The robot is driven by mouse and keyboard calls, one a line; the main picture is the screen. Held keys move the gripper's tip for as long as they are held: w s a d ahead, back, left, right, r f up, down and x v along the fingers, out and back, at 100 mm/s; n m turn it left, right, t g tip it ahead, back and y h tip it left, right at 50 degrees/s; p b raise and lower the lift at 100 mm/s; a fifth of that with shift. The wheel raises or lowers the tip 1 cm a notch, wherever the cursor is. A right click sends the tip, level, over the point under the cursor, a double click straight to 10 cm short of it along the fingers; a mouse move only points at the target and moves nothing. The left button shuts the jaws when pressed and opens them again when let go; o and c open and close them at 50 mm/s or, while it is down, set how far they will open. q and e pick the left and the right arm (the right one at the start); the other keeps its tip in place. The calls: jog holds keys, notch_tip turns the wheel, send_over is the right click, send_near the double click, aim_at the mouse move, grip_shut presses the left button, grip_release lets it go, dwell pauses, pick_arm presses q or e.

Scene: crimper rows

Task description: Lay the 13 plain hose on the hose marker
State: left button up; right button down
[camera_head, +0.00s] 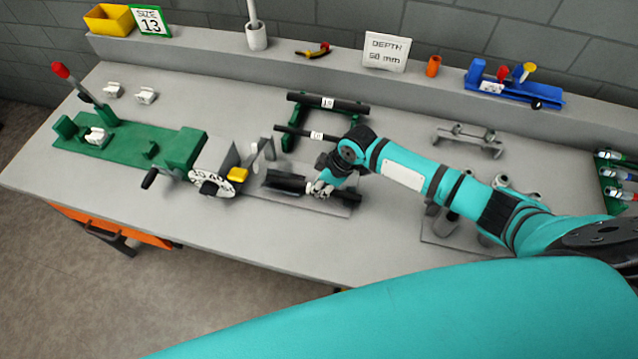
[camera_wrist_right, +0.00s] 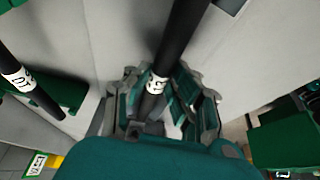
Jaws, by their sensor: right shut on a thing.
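My right gripper (camera_head: 320,187) is shut on a black hose (camera_head: 346,196) with a white label, low over a flat grey plate on the bench. In the right wrist view the held hose (camera_wrist_right: 180,40) runs up between the fingers; its label is partly covered and seems to read 13. The grey plate (camera_head: 318,207), which I take for the hose marker, carries a dark piece left of the fingers. I cannot tell whether the hose touches it. My left gripper is not in view.
A green rack (camera_head: 288,143) behind holds two labelled black hoses (camera_head: 328,102). To the left stands a green fixture (camera_head: 125,148) with a numbered dial (camera_head: 212,182). Signs on the back ledge read SIZE 13 (camera_head: 150,22) and DEPTH, apparently 58 mm (camera_head: 385,52).

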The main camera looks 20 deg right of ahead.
jog(key=c, duration=1.1)
grip_release()
jog(key=v, duration=1.2)
jog(key=shift+w, duration=0.1)
